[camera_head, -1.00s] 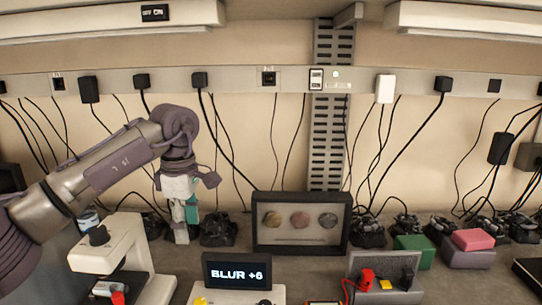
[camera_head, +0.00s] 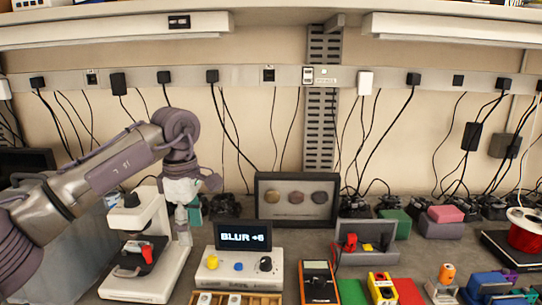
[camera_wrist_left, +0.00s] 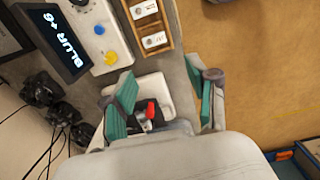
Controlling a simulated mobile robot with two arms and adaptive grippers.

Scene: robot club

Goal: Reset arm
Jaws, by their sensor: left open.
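My left arm comes in from the left in the head view, with its gripper (camera_head: 186,222) hanging down beside a white microscope (camera_head: 150,240). In the left wrist view the gripper (camera_wrist_left: 165,103) has its two teal-padded fingers spread apart, with nothing held between them. Part of the microscope, with a red piece (camera_wrist_left: 151,110) on its dark stage, shows beyond the fingers there. My right gripper is in neither view.
A control box (camera_head: 238,268) with a "BLUR +6" display (camera_head: 243,236) stands right of the microscope. A framed panel (camera_head: 296,222), an orange multimeter (camera_head: 318,283) and a red spool (camera_head: 526,235) also stand on the crowded bench. Cables hang from a wall strip.

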